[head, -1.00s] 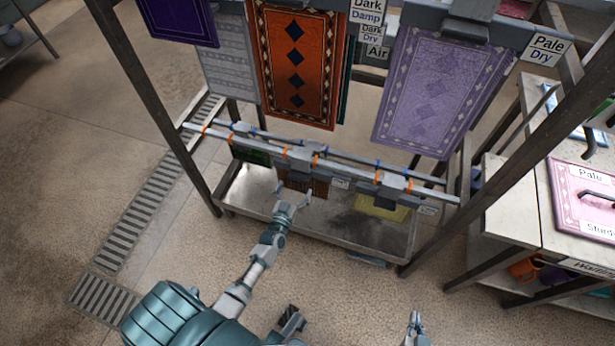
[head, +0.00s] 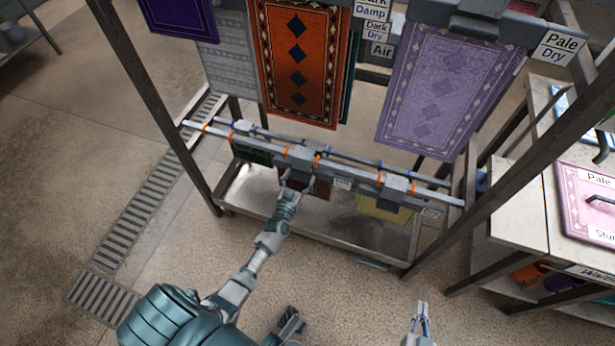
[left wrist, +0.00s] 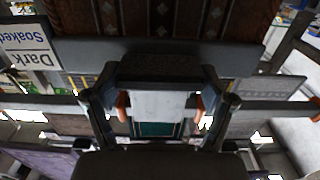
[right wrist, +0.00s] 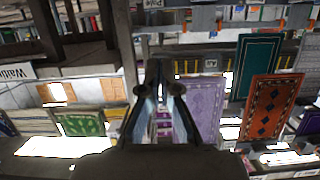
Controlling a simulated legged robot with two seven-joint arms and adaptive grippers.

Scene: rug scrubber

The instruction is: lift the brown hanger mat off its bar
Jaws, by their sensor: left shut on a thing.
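The brown hanger mat (head: 318,189) hangs from the lower bar of the rack, low behind my left gripper (head: 297,182). Its brown patterned face (left wrist: 165,18) fills the top of the left wrist view, beside a "Dark Soaked" label (left wrist: 27,42). My left gripper (left wrist: 160,100) is shut on the mat's grey hanger block (left wrist: 160,68), with a finger at each side. The block (head: 301,155) sits at the bar between orange rings. My right gripper (head: 421,308) is away from the rack at lower right, its fingers slightly apart and empty; it also shows in the right wrist view (right wrist: 160,85).
A green mat (head: 250,154) and a yellow mat (head: 383,208) hang on the same bar. Orange (head: 300,65) and lilac (head: 447,88) mats hang higher. A metal tray (head: 245,195) lies below. A post (head: 510,150) and a workbench (head: 535,200) stand right.

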